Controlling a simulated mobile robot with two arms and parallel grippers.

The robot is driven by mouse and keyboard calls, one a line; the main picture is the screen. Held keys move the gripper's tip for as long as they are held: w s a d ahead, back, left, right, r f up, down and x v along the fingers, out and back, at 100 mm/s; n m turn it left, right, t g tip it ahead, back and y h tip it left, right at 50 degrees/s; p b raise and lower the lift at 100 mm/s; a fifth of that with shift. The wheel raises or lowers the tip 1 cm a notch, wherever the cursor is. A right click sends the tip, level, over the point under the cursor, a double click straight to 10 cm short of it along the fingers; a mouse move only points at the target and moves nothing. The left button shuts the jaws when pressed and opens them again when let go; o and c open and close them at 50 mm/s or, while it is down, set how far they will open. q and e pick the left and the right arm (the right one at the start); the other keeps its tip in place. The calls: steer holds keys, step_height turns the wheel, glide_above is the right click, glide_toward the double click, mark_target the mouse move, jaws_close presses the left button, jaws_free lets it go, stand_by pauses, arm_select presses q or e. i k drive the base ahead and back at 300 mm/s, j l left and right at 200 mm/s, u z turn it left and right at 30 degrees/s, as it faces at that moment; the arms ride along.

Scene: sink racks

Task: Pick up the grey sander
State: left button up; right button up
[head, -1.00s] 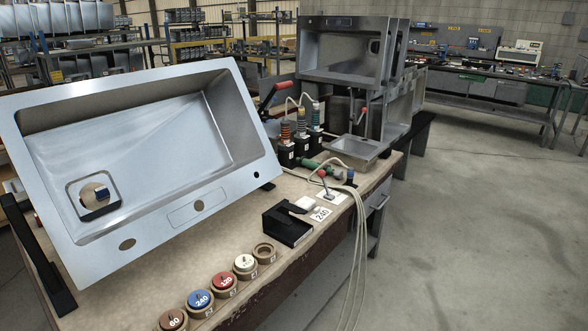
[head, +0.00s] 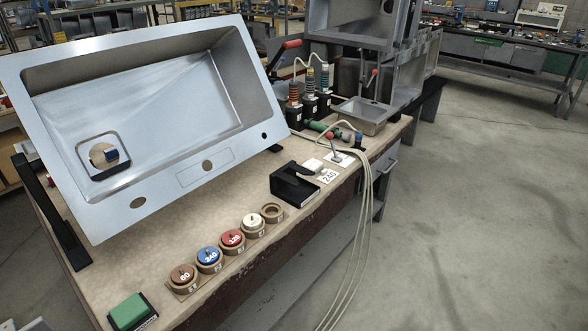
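I cannot clearly make out a grey sander. Neither of my grippers is in view.
A large steel sink (head: 150,120) is propped tilted on the bench (head: 215,225). Several numbered discs (head: 209,256) line the front, with a green pad (head: 128,311) at near left. Banded tools (head: 293,95) stand behind. Pale hoses (head: 362,215) hang over the edge. The floor at right is clear.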

mark_target(310, 98)
steer(key=i+l+u, duration=0.1)
steer(key=i+l, duration=0.4)
steer(key=i+l+u, duration=0.15)
steer(key=i+l, duration=0.35)
steer(key=l, duration=0.15)
